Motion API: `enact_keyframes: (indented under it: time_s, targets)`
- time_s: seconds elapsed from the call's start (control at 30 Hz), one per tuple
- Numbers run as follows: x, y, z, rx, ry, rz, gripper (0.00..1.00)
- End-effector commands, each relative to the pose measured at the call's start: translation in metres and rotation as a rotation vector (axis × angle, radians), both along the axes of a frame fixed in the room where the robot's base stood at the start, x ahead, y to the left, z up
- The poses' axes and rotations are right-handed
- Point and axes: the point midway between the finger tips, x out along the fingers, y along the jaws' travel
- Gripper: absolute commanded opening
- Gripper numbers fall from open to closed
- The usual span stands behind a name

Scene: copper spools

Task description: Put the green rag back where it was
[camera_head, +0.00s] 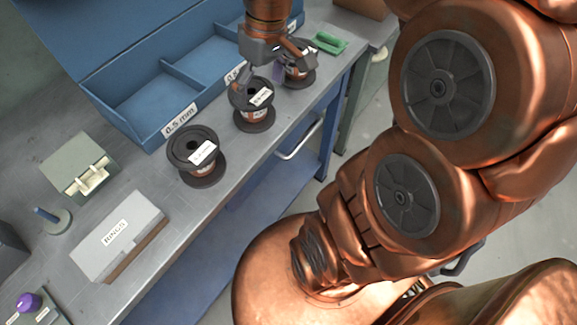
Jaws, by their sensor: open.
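A small green item (329,42), which may be the folded green rag, lies on the grey bench top near its far right end. My gripper (274,72) is open, pointing down over the row of spools to the left of the green item. Its left finger is by the middle spool (254,117) and its right finger is by the far spool (299,76); I cannot tell whether they touch. Nothing is seen held between the fingers. The gripper partly hides the far spool.
A near spool (197,165) stands on the bench. A blue compartment box (150,135) labelled 0.5 mm stands behind the spools. A grey box labelled RINGS (120,235), a pale green box (80,165) and a purple knob (28,301) are at left. A handle (300,140) sticks out of the bench front.

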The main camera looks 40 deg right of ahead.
Motion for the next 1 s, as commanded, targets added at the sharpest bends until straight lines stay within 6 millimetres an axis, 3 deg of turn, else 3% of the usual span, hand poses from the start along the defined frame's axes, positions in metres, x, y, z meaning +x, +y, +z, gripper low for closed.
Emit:
enact_keyframes:
  time_s: [0.1, 0.2, 0.43, 0.6, 1.0]
  targets:
    - [-0.045, 0.03, -0.013, -0.041, 0.062, -0.034, 0.97]
    - [-0.082, 0.044, -0.026, -0.079, 0.11, -0.081, 0.97]
    - [-0.145, 0.055, -0.049, -0.15, 0.176, -0.181, 0.97]
    - [-0.162, 0.055, -0.055, -0.169, 0.193, -0.213, 0.97]
    - [-0.162, 0.055, -0.05, -0.17, 0.194, -0.216, 0.97]
